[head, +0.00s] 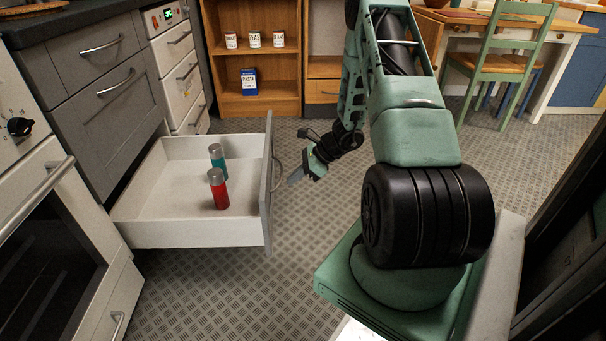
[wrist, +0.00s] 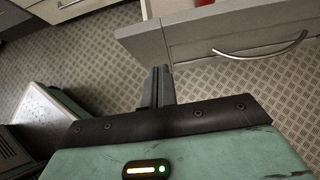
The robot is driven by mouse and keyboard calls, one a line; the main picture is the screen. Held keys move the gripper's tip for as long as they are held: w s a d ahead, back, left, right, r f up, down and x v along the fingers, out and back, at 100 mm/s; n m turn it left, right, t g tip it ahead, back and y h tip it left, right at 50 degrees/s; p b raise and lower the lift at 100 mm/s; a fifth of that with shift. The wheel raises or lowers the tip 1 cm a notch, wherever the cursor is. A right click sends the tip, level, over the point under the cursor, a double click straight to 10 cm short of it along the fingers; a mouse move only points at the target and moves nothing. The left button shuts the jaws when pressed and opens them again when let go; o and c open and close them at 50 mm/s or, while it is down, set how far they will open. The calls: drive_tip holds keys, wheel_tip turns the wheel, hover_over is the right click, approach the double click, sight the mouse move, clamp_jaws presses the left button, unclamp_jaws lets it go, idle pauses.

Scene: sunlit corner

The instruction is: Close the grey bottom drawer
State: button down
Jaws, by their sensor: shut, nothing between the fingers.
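The grey bottom drawer (head: 268,185) is pulled far out of the grey cabinet on the left in the head view. Its white inside holds a red bottle (head: 218,190) and a teal bottle (head: 217,158), both upright. Its grey front and curved metal handle (wrist: 262,49) show at the top right of the wrist view. My gripper (head: 294,178) is shut and empty, on the outer side of the drawer front, near the handle. In the wrist view my fingers (wrist: 160,76) are together, close to one edge of the drawer front. I cannot tell whether they touch it.
A white oven (head: 60,220) stands left of the drawer. White drawers (head: 180,70) and a wooden shelf (head: 255,107) with canisters and a blue box are behind. A green chair (head: 500,65) and table are at the back right. The patterned floor (head: 270,300) before the drawer is clear.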

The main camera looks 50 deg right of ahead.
drive_tip(key=w+a+f+b, duration=0.1)
drive_tip(key=w+a, duration=0.3)
drive_tip(key=shift+w+f+b, duration=0.25)
drive_tip(key=shift+f+b, duration=0.15)
